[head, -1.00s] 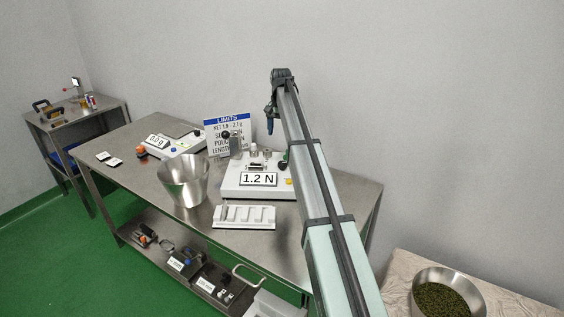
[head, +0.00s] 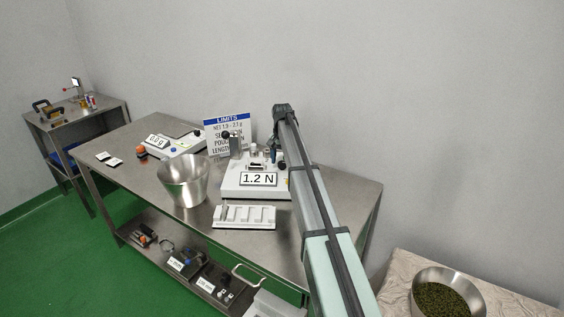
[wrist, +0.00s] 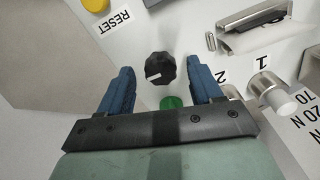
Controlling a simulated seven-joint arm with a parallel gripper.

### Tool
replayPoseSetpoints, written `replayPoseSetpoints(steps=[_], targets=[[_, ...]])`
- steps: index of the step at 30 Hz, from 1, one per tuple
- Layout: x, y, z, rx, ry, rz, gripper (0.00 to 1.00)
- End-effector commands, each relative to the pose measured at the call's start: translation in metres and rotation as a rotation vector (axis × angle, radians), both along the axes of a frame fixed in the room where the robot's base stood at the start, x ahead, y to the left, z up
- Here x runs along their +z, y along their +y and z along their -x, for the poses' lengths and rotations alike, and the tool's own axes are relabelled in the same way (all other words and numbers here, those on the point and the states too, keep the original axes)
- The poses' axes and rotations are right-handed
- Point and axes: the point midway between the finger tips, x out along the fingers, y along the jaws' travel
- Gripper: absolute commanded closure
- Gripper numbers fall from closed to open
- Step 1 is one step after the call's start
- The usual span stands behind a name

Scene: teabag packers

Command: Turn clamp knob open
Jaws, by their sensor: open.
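The white tester with the "1.2 N" display (head: 258,180) stands on the steel table. In the wrist view a black ridged knob (wrist: 160,69) with a white pointer line sits on its white top face. My gripper (wrist: 160,85) is open, with a blue finger on each side and the knob just past and between the fingertips; I see no contact. In the head view my gripper is lowered at the tester's right side, mostly hidden behind my arm. Steel clamp parts marked "1" (wrist: 270,90) and "2" lie right of the knob. Which part the knob drives cannot be told.
A green button (wrist: 172,102) lies between the fingers, near the palm. A yellow button (wrist: 96,4) marked RESET is at the upper left. In the head view a steel beaker (head: 184,180), a white slotted rack (head: 245,217) and a LIMITS sign (head: 228,135) stand around the tester.

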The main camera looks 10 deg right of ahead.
Motion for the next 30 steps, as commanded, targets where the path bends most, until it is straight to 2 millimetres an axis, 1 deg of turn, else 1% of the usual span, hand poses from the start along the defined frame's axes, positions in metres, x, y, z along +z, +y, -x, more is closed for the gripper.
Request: replayPoseSetpoints(steps=[3, 6, 14, 30], targets=[[-0.0078, 0.0, 0.0001, 0.0, 0.0, 0.0, 0.35], [-0.0107, 0.0, 0.0, 0.0, 0.0, 0.0, 0.35], [-0.0111, 0.0001, 0.0, 0.0, 0.0, 0.0, 0.35], [-0.0107, 0.0, 0.0, 0.0, 0.0, 0.0, 0.86]])
